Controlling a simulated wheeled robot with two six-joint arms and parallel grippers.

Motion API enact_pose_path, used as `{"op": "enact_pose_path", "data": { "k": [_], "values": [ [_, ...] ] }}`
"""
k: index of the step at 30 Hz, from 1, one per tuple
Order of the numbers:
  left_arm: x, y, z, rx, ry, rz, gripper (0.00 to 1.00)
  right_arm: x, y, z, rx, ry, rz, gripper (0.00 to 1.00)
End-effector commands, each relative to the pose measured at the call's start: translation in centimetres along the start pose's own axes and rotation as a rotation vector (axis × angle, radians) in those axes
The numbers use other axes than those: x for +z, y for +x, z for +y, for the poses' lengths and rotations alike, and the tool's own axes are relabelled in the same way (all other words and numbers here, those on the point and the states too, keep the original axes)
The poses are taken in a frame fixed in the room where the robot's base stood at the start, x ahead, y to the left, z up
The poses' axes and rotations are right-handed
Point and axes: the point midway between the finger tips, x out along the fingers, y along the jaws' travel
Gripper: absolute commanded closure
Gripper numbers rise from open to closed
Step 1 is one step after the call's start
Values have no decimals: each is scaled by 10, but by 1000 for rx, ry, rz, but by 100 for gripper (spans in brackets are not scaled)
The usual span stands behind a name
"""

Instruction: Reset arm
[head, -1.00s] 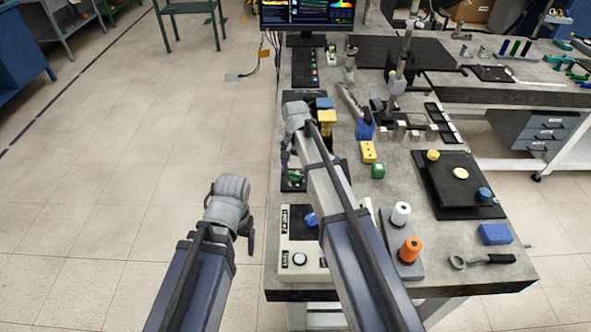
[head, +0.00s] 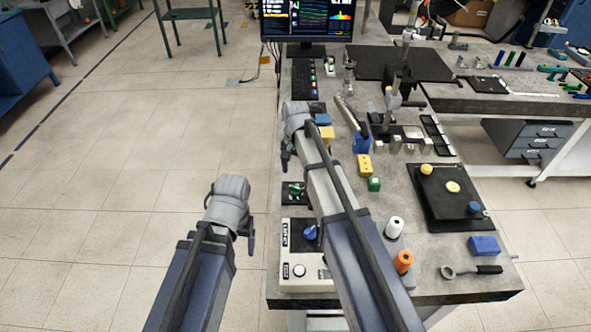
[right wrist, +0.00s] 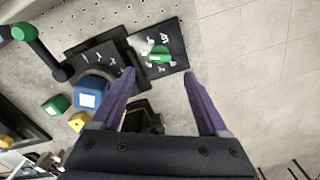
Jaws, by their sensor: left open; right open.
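My left gripper (head: 250,236) is in the head view over bare floor, left of the bench. It points away from me and its jaws are open and empty. My right gripper (head: 287,158) hangs over the bench's left edge in the head view, partly hidden by its own arm. In the right wrist view its two purple fingers (right wrist: 160,74) are spread with nothing between them. Beyond the fingertips in that view lies a black plate with a green knob (right wrist: 160,53). The green knob also shows in the head view (head: 295,189).
The grey bench (head: 450,275) carries a control box with a blue knob (head: 310,233), white (head: 394,227) and orange (head: 403,262) spools, a black plate (head: 455,205), a blue block (head: 484,245) and a monitor (head: 306,20). Floor (head: 120,160) to the left is open.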

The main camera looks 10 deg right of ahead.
Motion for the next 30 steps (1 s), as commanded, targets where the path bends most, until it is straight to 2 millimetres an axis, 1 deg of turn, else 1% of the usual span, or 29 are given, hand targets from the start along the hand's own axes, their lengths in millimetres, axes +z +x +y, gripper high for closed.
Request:
{"op": "enact_pose_path", "data": {
  "k": [1, 3, 17, 19, 20, 23, 24, 26, 27, 30],
  "values": [
    [0, -7, -1, 0, 0, 0, 21, 0, -7, 0, 0, 0, 0, 22],
    [0, -8, -1, 0, 0, 0, 21, 0, -8, 0, 0, 0, 0, 22],
    [0, -7, -1, 0, 0, 0, 21, 0, -7, 0, 0, -1, 0, 22],
    [0, -7, -1, 0, 0, 0, 21, 8, -7, 1, 2, -21, 0, 22],
    [0, -7, -1, 0, 0, 0, 21, 16, -7, 3, 5, -43, 0, 22],
    [0, -7, -1, 0, 0, 0, 21, 62, -7, 11, 20, -184, 1, 22],
    [0, -7, -1, 0, 0, 0, 21, 85, -7, 16, 30, -265, 2, 22],
    [0, -7, -1, 0, 0, 0, 21, 120, -7, 25, 45, -394, 3, 22],
    [0, -7, -1, 0, 0, 0, 21, 141, -8, 32, 55, -478, 2, 22],
    [0, -7, -1, 0, 0, 0, 21, 187, -8, 50, 80, -674, 0, 22]
  ]
}}
